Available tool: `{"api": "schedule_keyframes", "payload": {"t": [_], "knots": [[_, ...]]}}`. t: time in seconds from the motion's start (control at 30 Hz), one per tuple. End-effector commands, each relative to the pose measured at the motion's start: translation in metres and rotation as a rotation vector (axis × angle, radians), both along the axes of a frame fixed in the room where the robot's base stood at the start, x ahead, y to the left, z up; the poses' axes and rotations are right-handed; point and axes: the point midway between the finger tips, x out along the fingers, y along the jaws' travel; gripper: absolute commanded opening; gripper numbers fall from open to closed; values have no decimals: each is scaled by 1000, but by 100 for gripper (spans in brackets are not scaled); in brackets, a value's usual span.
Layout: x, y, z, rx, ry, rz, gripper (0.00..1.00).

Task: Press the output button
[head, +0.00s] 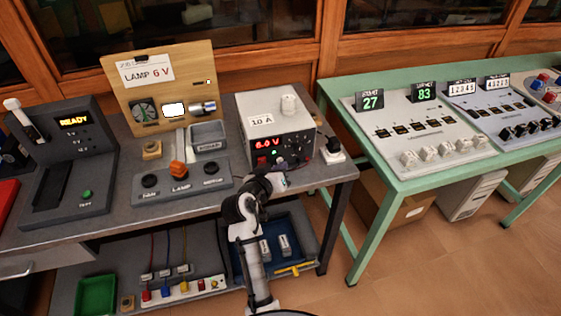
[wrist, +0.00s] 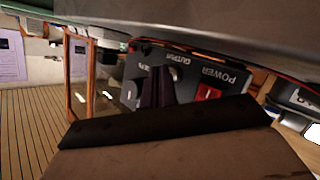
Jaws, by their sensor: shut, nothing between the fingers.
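The power supply (head: 280,118) is a pale box on the grey bench, its red display reading 6.0 V. In the wrist view its dark front panel (wrist: 140,68) appears upside down, with the labels OUTPUT and POWER. A red rocker switch (wrist: 208,92) sits by the POWER label. My gripper (wrist: 158,88) is shut and empty, its dark fingers in front of the panel by the OUTPUT label. They hide the output button there, and I cannot tell whether they touch it. In the head view my gripper (head: 279,180) is low before the supply's front.
A lamp control box (head: 182,184) with knobs and an orange lever stands left of the supply. A black knob device (head: 332,150) is close on its right. A green table (head: 400,168) with counter panels stands further right. The bench's front edge lies below my gripper.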

Motion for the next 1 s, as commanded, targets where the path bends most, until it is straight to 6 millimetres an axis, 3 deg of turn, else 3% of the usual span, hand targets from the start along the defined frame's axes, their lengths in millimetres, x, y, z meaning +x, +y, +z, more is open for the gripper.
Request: {"api": "schedule_keyframes", "payload": {"t": [0.47,1.0], "knots": [[-9,-3,-1,1,1,0,0],[-58,-18,-1,1,1,0,0]]}}
